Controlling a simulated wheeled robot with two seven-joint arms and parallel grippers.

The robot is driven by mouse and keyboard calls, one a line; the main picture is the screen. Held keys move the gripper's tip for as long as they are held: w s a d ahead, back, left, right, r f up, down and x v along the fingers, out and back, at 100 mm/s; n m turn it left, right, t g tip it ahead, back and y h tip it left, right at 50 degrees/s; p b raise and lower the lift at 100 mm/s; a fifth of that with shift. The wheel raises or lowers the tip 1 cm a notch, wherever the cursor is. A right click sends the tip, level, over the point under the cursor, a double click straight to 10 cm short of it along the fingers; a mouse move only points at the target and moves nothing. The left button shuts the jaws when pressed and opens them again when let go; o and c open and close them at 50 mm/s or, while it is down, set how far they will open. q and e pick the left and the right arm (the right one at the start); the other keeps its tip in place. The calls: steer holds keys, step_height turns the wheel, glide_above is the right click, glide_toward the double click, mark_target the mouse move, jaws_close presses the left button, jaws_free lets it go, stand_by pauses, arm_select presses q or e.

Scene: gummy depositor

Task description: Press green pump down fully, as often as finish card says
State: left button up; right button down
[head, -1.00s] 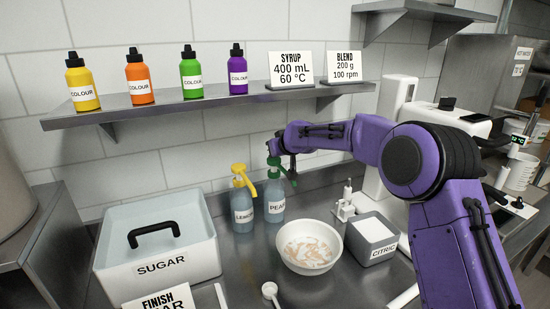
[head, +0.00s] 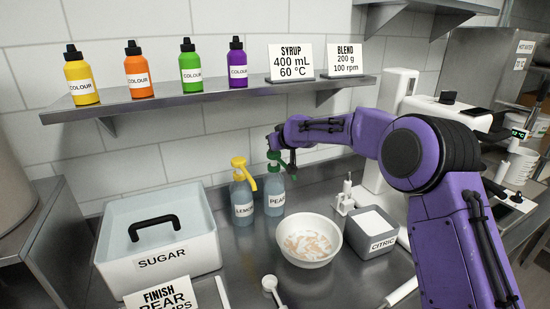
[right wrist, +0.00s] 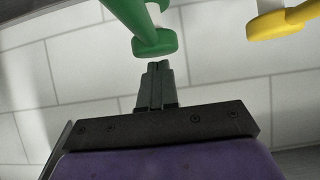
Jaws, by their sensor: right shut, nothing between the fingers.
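The green pump (head: 275,157) tops the blue-grey PEAR bottle (head: 274,200); its green head also shows in the right wrist view (right wrist: 150,36). My right gripper (head: 284,163) is at the green pump, partly hidden by my wrist. In the right wrist view its fingers (right wrist: 158,66) are shut and empty, with their tips close to the green head; I cannot tell whether they touch. The finish card (head: 162,296) stands at the bottom edge; it reads FINISH, PEAR and part of a lower line, with the rest cut off. My left gripper is not in view.
The LEMON bottle with a yellow pump (head: 243,190) stands just left of PEAR. A white bowl (head: 308,255) with pale pieces is in front. The SUGAR bin (head: 160,262) and CITRIC box (head: 374,240) stand either side. A shelf (head: 215,94) with colour bottles is above.

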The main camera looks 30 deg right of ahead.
mark_target(275, 154)
steer(key=shift+s+f+b, duration=0.1)
steer(key=shift+f+b, duration=0.5)
steer(key=shift+f, duration=0.95)
steer(key=shift+r, duration=0.1)
step_height(275, 154, up, 4)
steer(key=p, duration=0.4)
steer(key=shift+f, duration=0.2)
steer(key=shift+s+r+b, duration=0.2)
steer(key=shift+s+b, duration=0.05)
steer(key=shift+b, duration=0.1)
steer(key=b+v, duration=0.3)
steer(key=v, duration=0.6)
steer(key=shift+s+r, duration=0.2)
steer(key=shift+s, duration=0.15)
